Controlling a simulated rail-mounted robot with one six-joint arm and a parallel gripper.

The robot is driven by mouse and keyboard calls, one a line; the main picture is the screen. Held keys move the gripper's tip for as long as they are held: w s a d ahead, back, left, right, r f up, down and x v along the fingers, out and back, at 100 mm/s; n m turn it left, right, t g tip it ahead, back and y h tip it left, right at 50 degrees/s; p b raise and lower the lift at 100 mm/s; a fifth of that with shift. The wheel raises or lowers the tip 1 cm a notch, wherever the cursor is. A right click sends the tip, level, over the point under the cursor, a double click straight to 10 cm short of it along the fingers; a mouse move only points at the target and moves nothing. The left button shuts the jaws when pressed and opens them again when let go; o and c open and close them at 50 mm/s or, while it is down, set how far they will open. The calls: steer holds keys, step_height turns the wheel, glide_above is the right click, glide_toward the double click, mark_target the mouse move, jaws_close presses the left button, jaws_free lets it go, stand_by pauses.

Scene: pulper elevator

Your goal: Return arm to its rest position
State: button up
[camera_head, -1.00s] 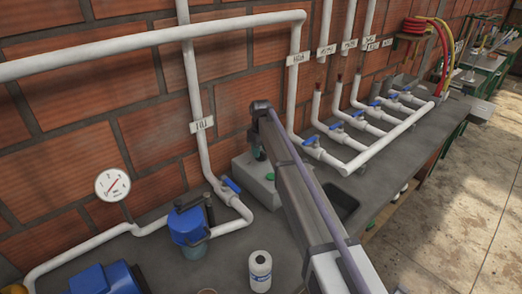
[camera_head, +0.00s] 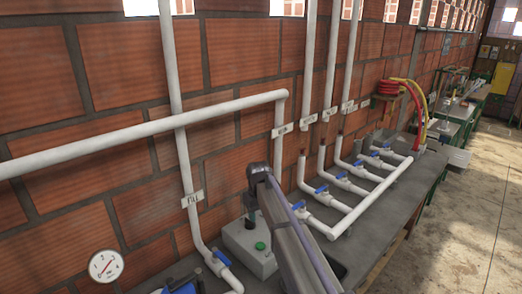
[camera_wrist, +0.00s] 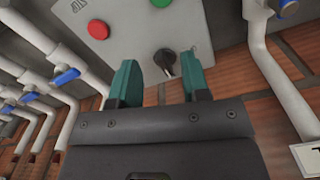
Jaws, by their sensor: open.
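My arm (camera_head: 292,240) reaches out over the bench to a grey control box (camera_head: 240,250) by the brick wall. My gripper (camera_head: 251,212) hangs above the box in the head view, small and partly hidden by the wrist. In the wrist view, its two green fingers (camera_wrist: 164,80) stand apart with nothing between them. Beyond the fingertips is the box face (camera_wrist: 130,45), with a red button (camera_wrist: 98,29), a green button (camera_wrist: 161,2) and a black knob (camera_wrist: 165,59). The knob shows in the gap between the fingers; I cannot tell the exact distance to it.
White pipes with blue-handled valves (camera_head: 343,176) run along the bench right of the box. A vertical pipe (camera_head: 185,165) stands left of it. A gauge (camera_head: 105,265) is at lower left. Red and yellow hoses (camera_head: 410,95) hang farther back. The floor (camera_head: 480,200) at right is clear.

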steer(key=s+d+m, duration=0.3)
steer(key=s+d, duration=0.7)
steer(key=s, duration=0.5)
steer(key=s+d+m, duration=0.2)
steer(key=s+d, duration=0.8)
steer(key=s, duration=0.5)
steer(key=shift+d+m, duration=0.35)
steer(key=shift+m, duration=0.05)
steer(key=shift+r, duration=0.1)
steer(key=shift+c, duration=0.4)
